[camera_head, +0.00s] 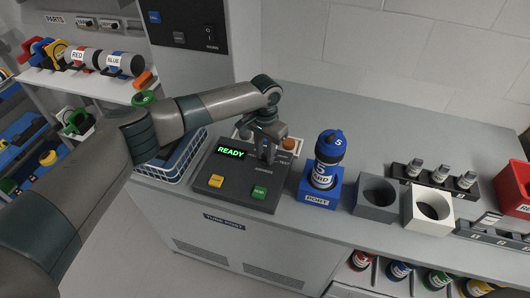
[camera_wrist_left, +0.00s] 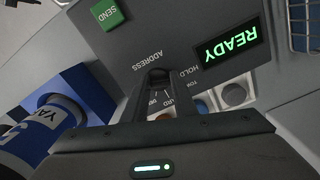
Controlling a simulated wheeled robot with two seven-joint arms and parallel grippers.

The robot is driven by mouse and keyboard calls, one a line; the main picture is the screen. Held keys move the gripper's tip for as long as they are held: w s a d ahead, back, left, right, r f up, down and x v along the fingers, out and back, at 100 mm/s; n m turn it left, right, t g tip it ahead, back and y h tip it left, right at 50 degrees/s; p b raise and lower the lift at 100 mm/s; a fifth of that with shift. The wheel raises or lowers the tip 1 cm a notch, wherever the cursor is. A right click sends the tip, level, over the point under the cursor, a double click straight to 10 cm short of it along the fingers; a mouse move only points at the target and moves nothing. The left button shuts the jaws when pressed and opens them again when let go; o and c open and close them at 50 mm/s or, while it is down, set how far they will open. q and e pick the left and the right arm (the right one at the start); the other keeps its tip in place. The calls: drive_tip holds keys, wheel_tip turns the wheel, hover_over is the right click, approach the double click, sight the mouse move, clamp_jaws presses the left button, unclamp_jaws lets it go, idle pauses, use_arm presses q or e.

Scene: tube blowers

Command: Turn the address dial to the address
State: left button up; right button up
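The dark control panel (camera_head: 212,192) has a lit green READY display (camera_head: 231,152), a yellow button (camera_head: 216,181) and a green SEND button (camera_head: 260,193). My left gripper (camera_head: 267,155) points down at the dial's place, just behind the ADDRESS label. In the left wrist view its narrow fingers (camera_wrist_left: 156,82) are close together there, among small address labels such as HOLD (camera_wrist_left: 188,75). My right gripper is not in view.
A blue tube carrier (camera_head: 327,160) marked 5, its label seeming to read YARD, stands in the blue PORT block (camera_head: 318,192) right of the panel. Grey (camera_head: 375,197) and white (camera_head: 430,208) holed blocks stand further right. A wire basket (camera_head: 178,160) is left of the panel.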

use_arm(q)
drive_tip(key=shift+c, duration=1)
